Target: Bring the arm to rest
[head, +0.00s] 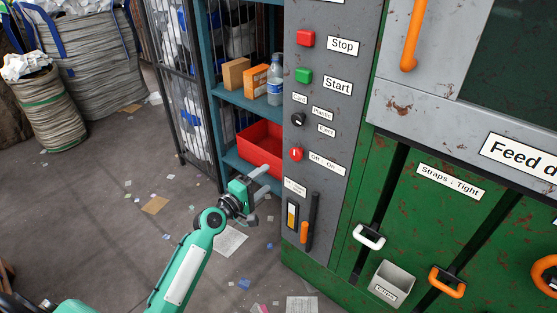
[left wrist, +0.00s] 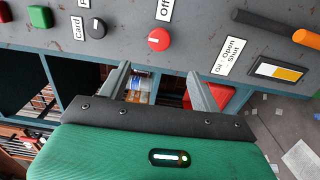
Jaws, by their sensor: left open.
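My left arm reaches in from the bottom of the head view. Its left gripper (head: 264,180) is out in front of the grey control panel (head: 318,140), near the lower shelf of the blue rack. In the left wrist view the two fingers of the left gripper (left wrist: 158,88) stand apart with nothing between them. The red Off/On knob (left wrist: 159,39) lies beyond the fingertips, apart from them. My right gripper is not in view.
A blue rack (head: 240,101) holds two boxes, a bottle (head: 274,82) and a red bin (head: 258,148). The green machine (head: 440,215) with several handles stands at right. Full sacks (head: 88,65) stand at left. The littered floor (head: 100,230) is otherwise open.

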